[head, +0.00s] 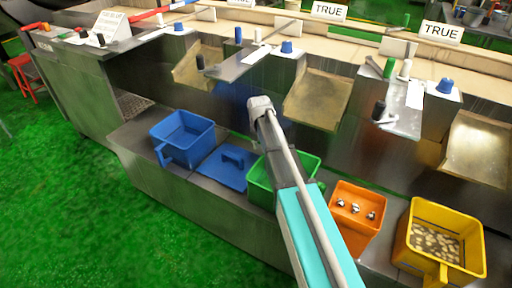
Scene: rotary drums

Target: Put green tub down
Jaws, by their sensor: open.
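The green tub (260,187) is in the middle of the head view, between a flat blue piece and an orange tub. It appears to be upright on the low metal ledge (190,198). My arm crosses in front of it, hiding its middle and much of its inside, so I cannot tell what it holds. The arm reaches from the bottom edge up over the tub to a light grey joint. I cannot make out my gripper's fingers or any contact between them and the tub.
A blue tub (183,138) and a flat blue piece with a handle (226,166) stand left. Right are an orange tub (352,222) with small shiny pieces and a yellow tub (438,212) with pale pieces. Metal chutes (318,99) overhang the ledge. Green floor (70,200) is open at left.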

